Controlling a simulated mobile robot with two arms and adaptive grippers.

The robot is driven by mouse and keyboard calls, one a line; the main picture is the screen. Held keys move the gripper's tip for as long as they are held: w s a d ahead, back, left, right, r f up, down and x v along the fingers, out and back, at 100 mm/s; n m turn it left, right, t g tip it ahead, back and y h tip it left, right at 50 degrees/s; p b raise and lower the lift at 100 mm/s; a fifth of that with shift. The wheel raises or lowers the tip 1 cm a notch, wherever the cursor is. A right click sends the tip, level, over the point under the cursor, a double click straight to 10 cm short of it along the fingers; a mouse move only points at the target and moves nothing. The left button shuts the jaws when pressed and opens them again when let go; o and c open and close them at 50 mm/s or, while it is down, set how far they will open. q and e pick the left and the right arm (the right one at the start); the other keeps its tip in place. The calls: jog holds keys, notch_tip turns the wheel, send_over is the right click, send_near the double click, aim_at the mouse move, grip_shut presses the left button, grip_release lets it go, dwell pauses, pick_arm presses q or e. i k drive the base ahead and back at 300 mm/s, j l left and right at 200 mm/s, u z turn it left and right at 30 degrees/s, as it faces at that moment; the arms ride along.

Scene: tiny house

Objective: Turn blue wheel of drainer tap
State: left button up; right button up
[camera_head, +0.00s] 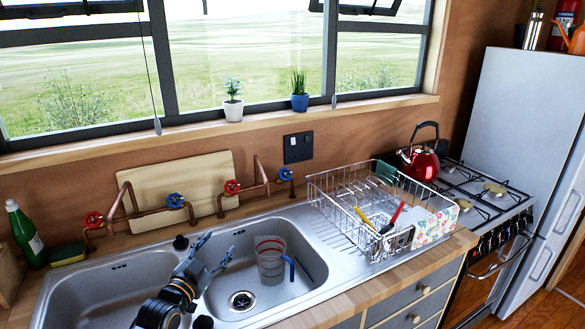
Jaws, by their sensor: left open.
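Two copper pipe taps are mounted behind the sink. The right tap, nearest the dish drainer, has a blue wheel (285,174) on its right side and a red wheel (232,187) on its left. The left tap has another blue wheel (175,201) and a red wheel (94,219). My left gripper (217,248) is open and empty over the sink, its fingers pointing up and to the right. It is in front of and below the taps, apart from every wheel. My right gripper is not in view.
A wire dish drainer (325,188) is to the right. A wooden board (190,176) leans behind the taps, and a green bottle (24,238) stands at left.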

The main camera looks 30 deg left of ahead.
aim_at(284, 174)
jog(key=i+l, duration=0.15)
jog(key=i, duration=0.35)
jog(key=i+l+u, duration=0.15)
jog(key=i, duration=0.7)
jog(key=j+u, duration=0.05)
jog(key=j, duration=0.05)
